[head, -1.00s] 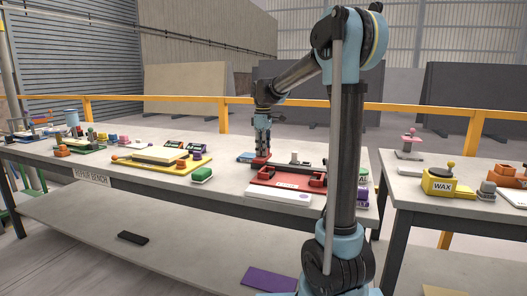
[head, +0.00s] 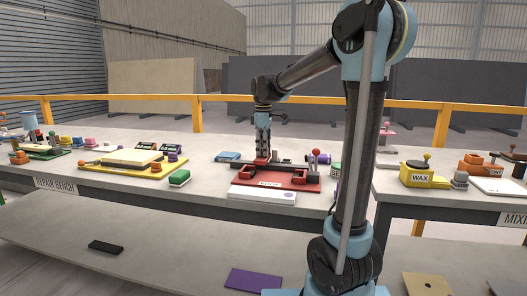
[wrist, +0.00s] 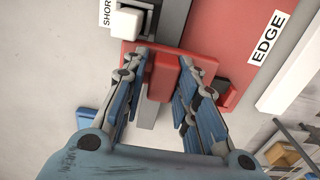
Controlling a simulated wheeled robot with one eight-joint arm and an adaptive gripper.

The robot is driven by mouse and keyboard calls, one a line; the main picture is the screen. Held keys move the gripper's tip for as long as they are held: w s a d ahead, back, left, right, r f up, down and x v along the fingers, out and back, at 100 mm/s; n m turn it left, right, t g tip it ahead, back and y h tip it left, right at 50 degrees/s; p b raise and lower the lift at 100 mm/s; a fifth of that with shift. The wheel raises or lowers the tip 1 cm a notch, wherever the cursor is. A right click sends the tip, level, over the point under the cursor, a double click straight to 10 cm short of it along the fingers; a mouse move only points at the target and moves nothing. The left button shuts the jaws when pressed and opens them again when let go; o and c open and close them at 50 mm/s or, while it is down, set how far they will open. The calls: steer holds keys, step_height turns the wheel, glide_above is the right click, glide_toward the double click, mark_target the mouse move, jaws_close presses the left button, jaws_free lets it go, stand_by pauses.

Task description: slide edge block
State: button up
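A red fixture (head: 285,184) lies on the bench; its label reads EDGE in the wrist view (wrist: 232,35). A red block (wrist: 160,76) with a raised middle part sits at its near left side in the wrist view. My gripper (head: 262,158) points straight down over the fixture's back left corner. In the wrist view its two fingers (wrist: 163,65) stand on either side of the block's raised part, very close to it. Whether they press on it cannot be told. A white block (wrist: 126,23) sits on a dark rail beside a partly cut-off label starting SHOR.
A white bar (head: 262,196) lies along the fixture's front. A green block (head: 179,178) and a yellow tray (head: 105,167) lie to the left. A blue item (head: 228,156) lies left of my gripper.

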steer(key=shift+o, duration=0.8)
steer(key=shift+r, duration=0.1)
step_height(320, 180, up, 12)
steer(key=shift+f, duration=0.2)
